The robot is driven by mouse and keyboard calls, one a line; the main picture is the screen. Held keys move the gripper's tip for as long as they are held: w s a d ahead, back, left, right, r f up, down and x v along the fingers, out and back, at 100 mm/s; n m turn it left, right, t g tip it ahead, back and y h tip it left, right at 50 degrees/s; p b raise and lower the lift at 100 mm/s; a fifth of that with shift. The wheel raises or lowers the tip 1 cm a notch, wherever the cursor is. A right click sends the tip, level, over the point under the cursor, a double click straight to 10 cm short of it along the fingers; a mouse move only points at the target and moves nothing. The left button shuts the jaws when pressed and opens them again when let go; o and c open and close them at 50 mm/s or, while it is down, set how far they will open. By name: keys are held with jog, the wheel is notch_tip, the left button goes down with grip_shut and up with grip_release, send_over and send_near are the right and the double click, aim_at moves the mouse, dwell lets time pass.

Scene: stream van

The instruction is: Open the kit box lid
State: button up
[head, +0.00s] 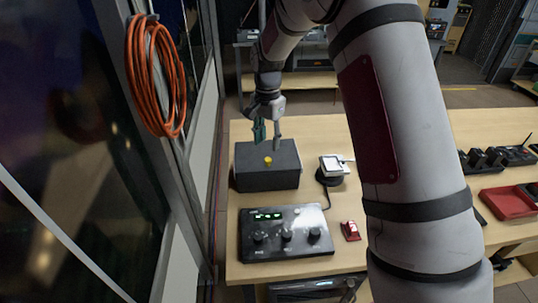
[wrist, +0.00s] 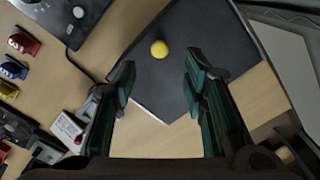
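The kit box (head: 266,172) is a dark grey box with a flat lid, standing shut on the wooden table. A small yellow knob (head: 268,160) sits on its lid. In the wrist view the box lid (wrist: 200,30) fills the top middle, with the yellow knob (wrist: 159,49) near its centre. My gripper (head: 268,146) is above the far part of the box, fingers pointing down. In the wrist view its two green-padded fingers (wrist: 160,80) are well apart with nothing between them. The knob appears beyond the fingertips, not between them.
A black control panel (head: 286,236) with knobs and green lights stands nearer on the table (head: 240,215). A small white-topped device (head: 333,165) and a red item (head: 350,230) lie right of the box. A red tray (head: 508,202) is farther right. Orange cable (head: 157,75) hangs at left.

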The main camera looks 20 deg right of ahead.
aim_at(268, 159)
notch_tip(268, 159, down, 7)
jog(key=shift+r+p, duration=0.15)
jog(key=shift+p, duration=0.4)
grip_shut()
